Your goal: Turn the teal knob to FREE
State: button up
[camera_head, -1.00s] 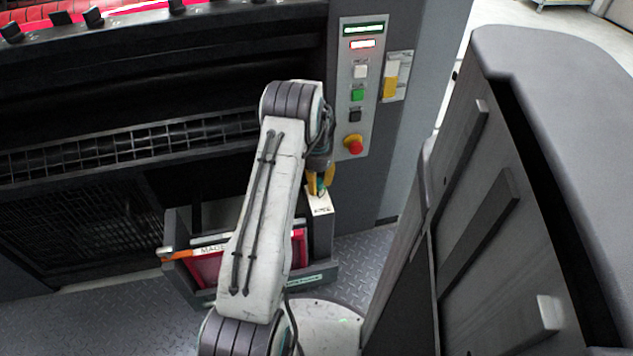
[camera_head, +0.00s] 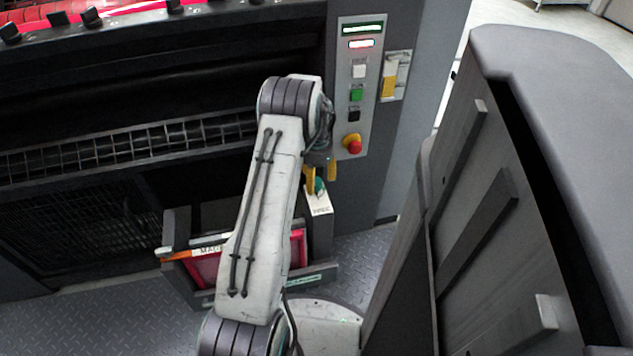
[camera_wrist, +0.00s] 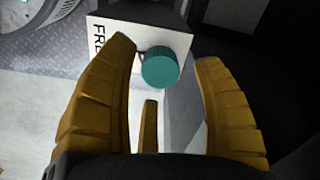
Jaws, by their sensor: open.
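The teal knob (camera_wrist: 161,68) is a round cap on a white label plate (camera_wrist: 112,38), with black letters "FR" showing at the plate's left in the wrist view. My gripper (camera_wrist: 165,62) has two yellow-brown fingers, open and apart, one on each side of the knob. The left finger's tip is close to the knob; a gap shows between the knob and the right finger. I cannot tell whether either finger touches it. In the head view the knob (camera_head: 319,186) shows small beside my gripper (camera_head: 321,176), above the plate (camera_head: 319,203). The knob's pointer direction is not clear.
A dark open bin with a magenta unit (camera_head: 204,268) stands below, partly behind my arm. A control panel (camera_head: 357,90) with buttons and a red stop knob (camera_head: 354,146) is on the machine above right. A large grey cabinet (camera_head: 500,200) fills the right side.

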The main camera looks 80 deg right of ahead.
aim_at(316, 181)
notch_tip(316, 181, up, 10)
jog(key=shift+r, duration=0.15)
dwell(0.3)
dwell(0.7)
